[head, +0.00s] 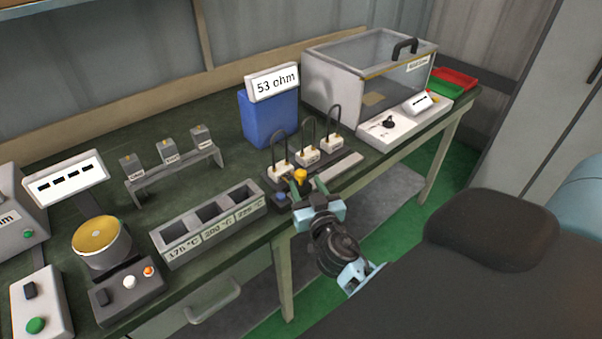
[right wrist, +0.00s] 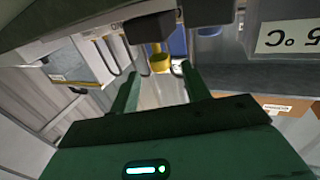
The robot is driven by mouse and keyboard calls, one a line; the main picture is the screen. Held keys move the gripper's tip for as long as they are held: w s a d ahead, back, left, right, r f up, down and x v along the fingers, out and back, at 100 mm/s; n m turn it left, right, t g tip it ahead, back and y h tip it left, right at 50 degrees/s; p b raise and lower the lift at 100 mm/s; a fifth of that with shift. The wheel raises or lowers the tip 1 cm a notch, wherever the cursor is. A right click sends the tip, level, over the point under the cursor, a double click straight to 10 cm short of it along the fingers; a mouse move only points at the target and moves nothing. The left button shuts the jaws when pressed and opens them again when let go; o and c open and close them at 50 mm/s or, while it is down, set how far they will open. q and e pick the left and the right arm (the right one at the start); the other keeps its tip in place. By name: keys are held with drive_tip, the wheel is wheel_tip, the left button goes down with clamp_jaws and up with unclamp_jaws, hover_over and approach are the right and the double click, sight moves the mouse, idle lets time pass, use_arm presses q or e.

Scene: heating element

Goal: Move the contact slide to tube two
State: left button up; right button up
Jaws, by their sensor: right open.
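The contact slide shows as a yellow knob (head: 301,175) at the front of the tube stand, near the first and second looped tubes; I cannot tell exactly which it faces. Tube one (head: 280,168), tube two (head: 307,155) and tube three (head: 332,141) stand in a row from left to right. My right gripper (head: 308,190) is open just in front of the knob. In the right wrist view the yellow knob (right wrist: 160,63) lies between and beyond the fingertips (right wrist: 158,80), with no grip on it. My left gripper is not in view.
A blue box with a "53 ohm" sign (head: 272,83) stands behind the tubes. A clear-lidded case (head: 345,75) is at the back right. A three-slot block with temperature labels (head: 210,222) lies left of the gripper. The table's front edge is close below my gripper.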

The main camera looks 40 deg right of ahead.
sight(303, 178)
drive_tip(key=shift+x, duration=2.55)
clamp_jaws()
